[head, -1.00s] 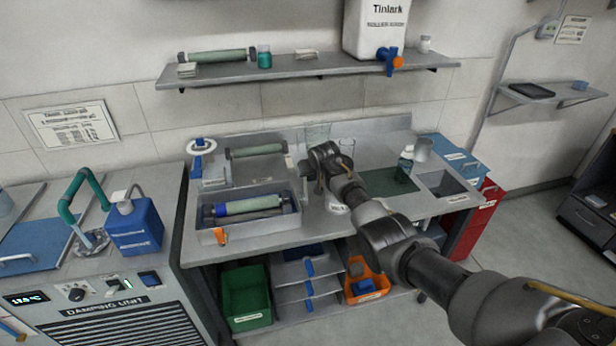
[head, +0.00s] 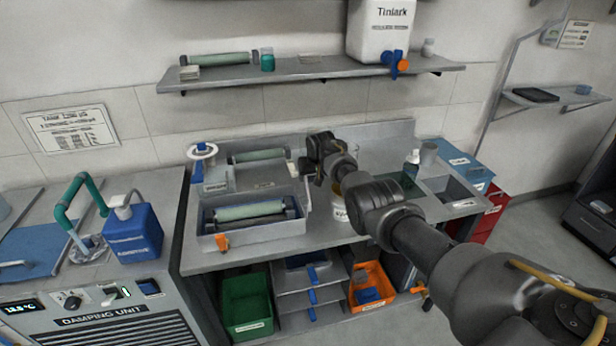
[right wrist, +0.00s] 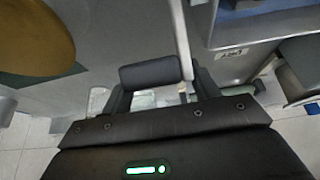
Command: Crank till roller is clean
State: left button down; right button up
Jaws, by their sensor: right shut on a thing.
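The roller (head: 250,211), pale green with dark ends, lies across the grey wash tray (head: 262,236) on the bench. No blue ink shows on its visible side. My right gripper (head: 316,172) is at the right end of the tray. In the right wrist view its fingers (right wrist: 160,90) are shut on a dark cylindrical grip (right wrist: 150,72), which looks like the crank handle. A pale metal bar (right wrist: 180,35) runs beside that grip. The crank's joint with the roller is hidden in the head view. My left gripper is out of view.
A second green roller (head: 258,156) lies behind the tray, beside a blue-and-white wheel (head: 202,150). A labelled white tub (head: 341,213) stands under my right arm, close to the gripper. The damping unit (head: 100,318) is at left, and a shelf (head: 300,73) hangs above.

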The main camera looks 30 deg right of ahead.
jog(key=shift+s+d+f, duration=0.1)
jog(key=shift+d+f, duration=0.1)
jog(key=shift+d, duration=0.15)
jog(key=o, duration=0.9)
jog(key=shift+o, duration=1.4)
jog(key=shift+d, duration=0.15)
jog(key=shift+f, duration=0.25)
jog(key=shift+r, duration=0.15)
